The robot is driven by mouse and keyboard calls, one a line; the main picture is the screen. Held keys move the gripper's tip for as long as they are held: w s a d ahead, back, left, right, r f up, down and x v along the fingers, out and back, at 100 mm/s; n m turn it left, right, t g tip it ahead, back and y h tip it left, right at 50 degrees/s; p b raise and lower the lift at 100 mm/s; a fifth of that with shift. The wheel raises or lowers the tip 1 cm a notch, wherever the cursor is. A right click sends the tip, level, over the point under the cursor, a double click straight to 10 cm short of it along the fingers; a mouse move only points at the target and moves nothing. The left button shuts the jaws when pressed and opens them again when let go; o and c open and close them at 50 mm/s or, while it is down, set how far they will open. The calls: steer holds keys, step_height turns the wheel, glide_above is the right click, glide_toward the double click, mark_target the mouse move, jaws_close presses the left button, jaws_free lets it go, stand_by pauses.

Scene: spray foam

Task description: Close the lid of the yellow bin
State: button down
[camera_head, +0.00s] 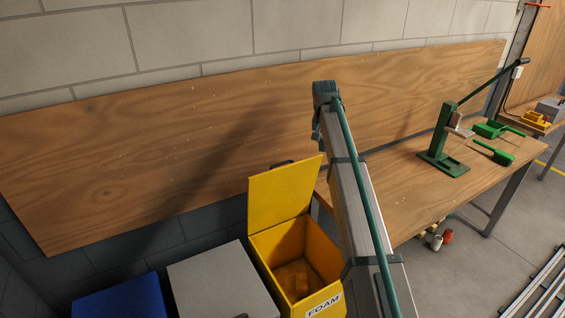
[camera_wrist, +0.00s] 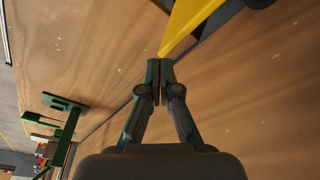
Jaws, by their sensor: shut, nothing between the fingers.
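The yellow bin (camera_head: 325,299), labelled FOAM, stands on the floor at the bottom middle of the head view. Its lid (camera_head: 282,196) is open and stands up at the back, tilted slightly. Some orange-brown pieces lie inside the bin. In the wrist view my gripper (camera_wrist: 160,75) has its two fingers shut together with nothing between them. A yellow panel, seemingly the lid (camera_wrist: 188,25), shows just beyond the fingertips; I cannot tell whether they touch it. In the head view I cannot clearly make out the gripper.
A grey bin (camera_head: 222,285) and a blue bin (camera_head: 120,299) stand left of the yellow one. A wooden board (camera_head: 150,150) runs along the wall behind. A workbench (camera_head: 400,200) on the right carries a green press (camera_head: 443,145) and green tools (camera_head: 497,153).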

steer(key=s+a+r+n+t+y+b, duration=0.1)
steer(key=a+r+n+y+b, duration=0.15)
steer(key=a+n, duration=0.4)
steer(key=a+r+n+y+b, duration=0.1)
steer(key=a+r+n+b, duration=0.15)
steer(key=a, duration=0.65)
step_height(320, 180, down, 10)
steer(key=p, duration=0.4)
steer(key=shift+s+n+p, duration=0.3)
steer(key=shift+p, duration=0.1)
steer(key=shift+h, duration=0.25)
